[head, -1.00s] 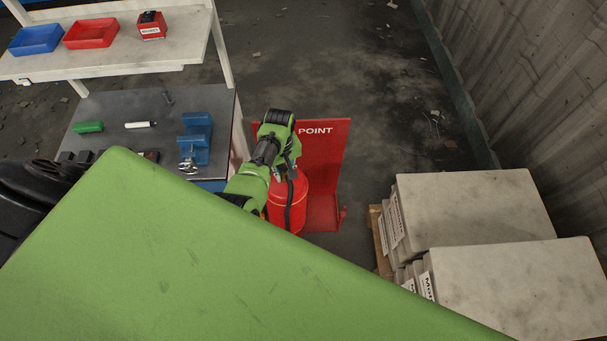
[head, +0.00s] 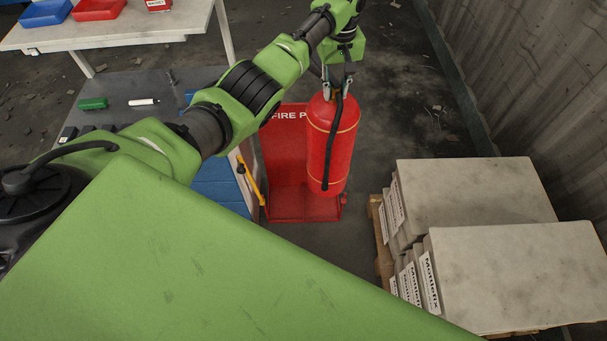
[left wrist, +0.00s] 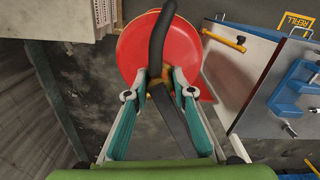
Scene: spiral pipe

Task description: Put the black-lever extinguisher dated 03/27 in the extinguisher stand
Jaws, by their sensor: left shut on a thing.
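The red extinguisher (head: 345,150) hangs nearly upright from my left gripper (head: 337,88), with a black hose down its side. The gripper is shut at its top, near the valve. No date is readable. The red extinguisher stand (head: 283,165), marked "FIRE P…", is on the floor. The extinguisher overlaps the right part of its back panel and base in the head view and looks raised above the floor. My right gripper is not in view.
A workbench (head: 140,85) with blue drawers is left of the stand; a yellow-handled thing (head: 250,180) is at its side. Stacked pale sacks (head: 470,200) on a pallet (head: 381,240) stand close at the right. Open floor lies behind the stand.

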